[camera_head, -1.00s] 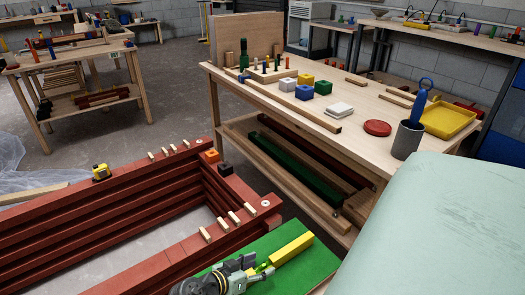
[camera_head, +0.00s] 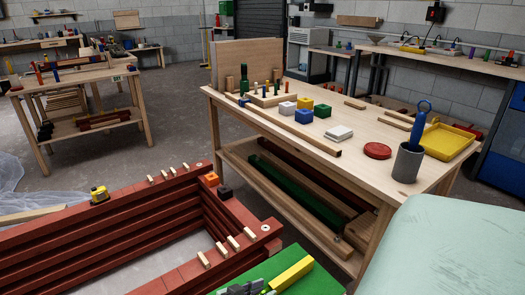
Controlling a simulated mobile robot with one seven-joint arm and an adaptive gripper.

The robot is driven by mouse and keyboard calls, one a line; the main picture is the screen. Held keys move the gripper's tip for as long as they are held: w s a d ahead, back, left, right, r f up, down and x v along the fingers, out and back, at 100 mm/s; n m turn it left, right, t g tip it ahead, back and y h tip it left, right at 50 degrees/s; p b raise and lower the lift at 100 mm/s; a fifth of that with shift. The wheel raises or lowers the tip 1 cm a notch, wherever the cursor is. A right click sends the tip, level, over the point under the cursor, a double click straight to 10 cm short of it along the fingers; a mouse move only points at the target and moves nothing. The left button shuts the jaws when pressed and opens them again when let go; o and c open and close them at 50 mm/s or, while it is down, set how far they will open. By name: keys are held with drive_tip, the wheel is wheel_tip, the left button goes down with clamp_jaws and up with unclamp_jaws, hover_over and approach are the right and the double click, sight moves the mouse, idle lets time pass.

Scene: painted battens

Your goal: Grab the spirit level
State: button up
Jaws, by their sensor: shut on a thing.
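A yellow bar, which I take to be the spirit level (camera_head: 291,273), shows low in the view over a green surface (camera_head: 314,283). It slants up to the right. My gripper (camera_head: 266,289) is at its near left end at the bottom edge of the picture. The jaws are shut on that end. The lower part of my gripper is cut off by the frame. I cannot tell whether the level rests on the green surface or is just above it.
A red batten frame (camera_head: 130,221) stands at left, with small wood blocks and a yellow tape measure (camera_head: 99,194) on it. A wooden workbench (camera_head: 345,157) holds colored blocks, a grey cup (camera_head: 407,163) and a yellow tray (camera_head: 450,141). A pale green rounded surface (camera_head: 445,245) fills the lower right.

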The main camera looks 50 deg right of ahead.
clamp_jaws()
drive_tip(key=shift+f, duration=0.1)
idle(0.4)
